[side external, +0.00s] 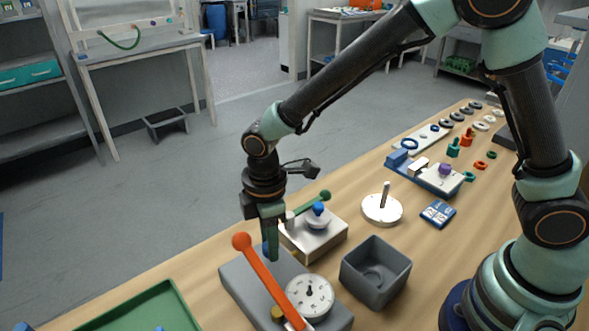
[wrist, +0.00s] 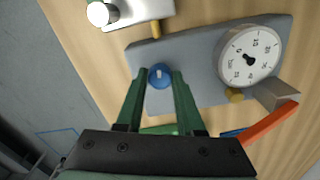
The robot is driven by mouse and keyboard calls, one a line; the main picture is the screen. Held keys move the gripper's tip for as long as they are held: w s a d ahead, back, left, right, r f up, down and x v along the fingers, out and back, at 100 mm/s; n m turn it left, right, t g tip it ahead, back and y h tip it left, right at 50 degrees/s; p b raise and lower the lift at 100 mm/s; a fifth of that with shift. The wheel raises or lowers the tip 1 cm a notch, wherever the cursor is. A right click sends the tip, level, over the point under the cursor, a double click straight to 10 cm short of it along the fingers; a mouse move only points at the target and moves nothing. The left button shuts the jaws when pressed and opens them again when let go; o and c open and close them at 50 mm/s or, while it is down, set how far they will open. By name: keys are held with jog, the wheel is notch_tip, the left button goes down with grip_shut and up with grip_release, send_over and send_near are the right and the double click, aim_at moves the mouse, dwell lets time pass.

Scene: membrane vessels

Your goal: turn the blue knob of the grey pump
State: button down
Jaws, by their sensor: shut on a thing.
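The grey pump (side external: 240,287) is a flat grey block at the front of the table, with a white dial gauge (side external: 309,296) and a long orange lever (side external: 262,268). In the wrist view the pump's grey plate (wrist: 200,60) lies below my gripper. The round blue knob (wrist: 160,75) with a pale mark sits near one end of the plate. My gripper (wrist: 160,73) points down with its green fingers on either side of the knob, shut on it. In the side view my gripper (side external: 271,257) reaches the pump behind the orange lever, and the knob is largely hidden.
A cream device (side external: 325,243) with a green lever and another blue knob stands just behind the pump. An empty grey box (side external: 376,272) is to the right. A green tray (side external: 150,308) lies front left. A white disc with a peg (side external: 383,209) stands further back.

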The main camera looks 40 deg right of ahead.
jog(key=shift+r+n, duration=0.1)
jog(key=shift+n, duration=0.5)
jog(key=shift+a, duration=0.1)
jog(key=c, duration=0.5)
grip_release()
notch_tip(320, 180, up, 12)
jog(key=shift+r, duration=0.1)
